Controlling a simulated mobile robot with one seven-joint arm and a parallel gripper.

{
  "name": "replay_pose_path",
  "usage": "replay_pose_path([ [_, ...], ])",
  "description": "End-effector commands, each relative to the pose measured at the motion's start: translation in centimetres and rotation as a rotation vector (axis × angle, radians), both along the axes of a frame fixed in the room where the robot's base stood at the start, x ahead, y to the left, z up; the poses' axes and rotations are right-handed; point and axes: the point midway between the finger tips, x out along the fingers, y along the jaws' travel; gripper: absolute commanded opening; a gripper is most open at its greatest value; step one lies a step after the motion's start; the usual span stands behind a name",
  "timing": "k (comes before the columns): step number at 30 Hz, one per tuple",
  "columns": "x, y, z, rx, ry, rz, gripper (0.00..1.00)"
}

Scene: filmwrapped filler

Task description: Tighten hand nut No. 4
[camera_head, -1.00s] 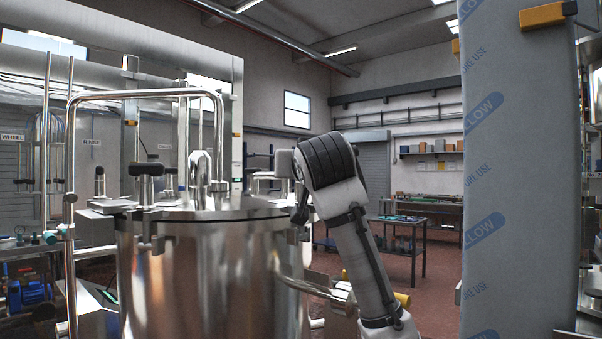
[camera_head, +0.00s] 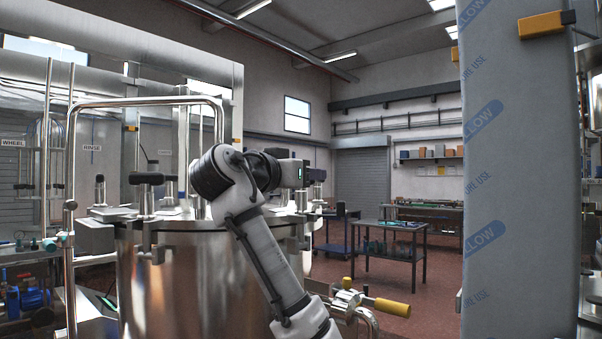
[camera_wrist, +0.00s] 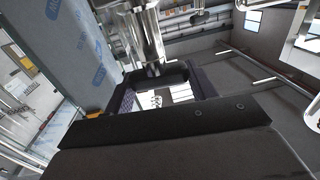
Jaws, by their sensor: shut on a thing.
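The steel vessel (camera_head: 190,275) has a flat lid (camera_head: 190,222) with hand nuts around its rim. One hand nut with a black crossbar (camera_head: 147,179) stands at the near left of the lid, and another (camera_head: 100,188) is farther left. My gripper (camera_head: 314,178) is at the right side of the lid, shut on a hand nut that my wrist mostly hides in the head view. In the wrist view, my dark jaws (camera_wrist: 162,95) are close to a steel post (camera_wrist: 145,30) with a black part below it. I cannot read any nut number.
A steel tube frame (camera_head: 72,260) rises at the left of the vessel. A wrapped grey column (camera_head: 515,200) stands at the right. A valve with a yellow handle (camera_head: 392,307) sticks out low beside my arm. Behind it are a work table (camera_head: 395,250) and open red floor.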

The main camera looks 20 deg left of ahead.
Motion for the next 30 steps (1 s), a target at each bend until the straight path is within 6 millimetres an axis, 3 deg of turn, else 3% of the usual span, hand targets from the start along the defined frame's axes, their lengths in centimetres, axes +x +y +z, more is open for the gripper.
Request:
replay_pose_path([
  [17, 0.02, 0.0, 0.05, -0.002, -0.001, -0.033, 0.34],
  [18, 0.02, 0.0, 0.05, -0.003, -0.001, -0.032, 0.59],
  [22, 0.02, 0.0, 0.03, -0.002, 0.0, -0.032, 0.76],
  [30, 0.0, 0.01, 0.0, -0.001, -0.001, -0.032, 0.78],
])
